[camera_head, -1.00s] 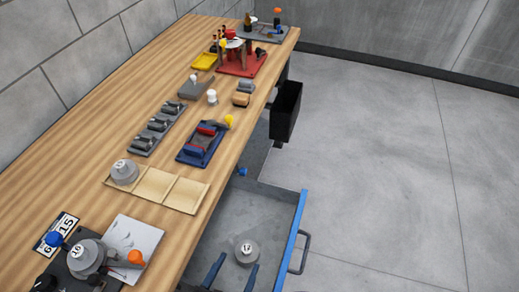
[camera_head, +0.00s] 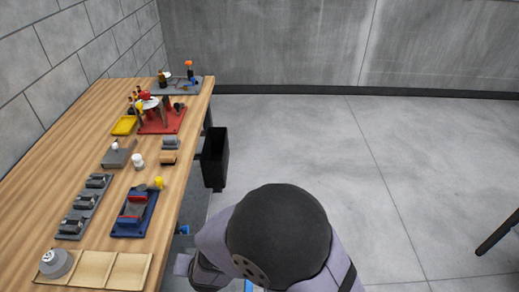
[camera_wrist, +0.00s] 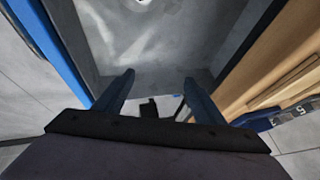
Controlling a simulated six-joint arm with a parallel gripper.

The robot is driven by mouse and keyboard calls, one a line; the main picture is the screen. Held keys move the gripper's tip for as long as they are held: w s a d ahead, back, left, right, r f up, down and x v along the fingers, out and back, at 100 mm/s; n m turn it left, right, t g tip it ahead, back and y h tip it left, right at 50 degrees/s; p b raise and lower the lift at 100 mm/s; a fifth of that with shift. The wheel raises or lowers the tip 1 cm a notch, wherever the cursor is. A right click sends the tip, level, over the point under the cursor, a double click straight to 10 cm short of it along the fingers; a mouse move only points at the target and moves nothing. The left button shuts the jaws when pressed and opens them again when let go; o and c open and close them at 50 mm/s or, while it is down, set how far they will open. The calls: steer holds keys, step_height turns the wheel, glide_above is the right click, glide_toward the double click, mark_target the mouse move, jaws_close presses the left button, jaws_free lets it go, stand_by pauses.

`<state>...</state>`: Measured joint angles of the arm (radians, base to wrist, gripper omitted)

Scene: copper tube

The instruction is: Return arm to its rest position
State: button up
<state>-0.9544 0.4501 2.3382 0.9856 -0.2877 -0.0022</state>
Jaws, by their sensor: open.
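My gripper (camera_wrist: 157,90) shows in the wrist view with its two dark blue fingers wide apart and nothing between them. It hangs over the grey open drawer (camera_wrist: 190,45), whose blue front edge (camera_wrist: 48,48) is at the left. A pale round thing (camera_wrist: 143,2) is cut off at the top edge, lying in the drawer; I cannot tell what it is. In the head view my own arm fills the bottom middle and hides the gripper and most of the drawer.
A black bin (camera_head: 215,160) hangs at the bench side. Open floor lies right.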

steer(key=d+r+g, duration=0.1)
steer(key=d, duration=0.3)
steer(key=d+r, duration=0.2)
steer(key=d, duration=0.3)
steer(key=w+d+r+g, duration=0.1)
steer(key=d+r, duration=0.1)
steer(key=d, duration=0.2)
steer(key=shift+d+n+g, duration=0.25)
steer(key=shift+n+g, duration=0.05)
steer(key=shift+n, duration=0.1)
steer(key=s+d+r+g+h, duration=0.1)
steer(key=s+d, duration=0.3)
steer(key=d, duration=0.4)
steer(key=s+d+r+g+h, duration=0.2)
steer(key=s+d, duration=0.2)
steer(key=d, duration=0.5)
steer(key=shift+d+r+p, duration=0.15)
steer(key=shift+d+p, duration=0.05)
steer(key=shift+p, duration=0.15)
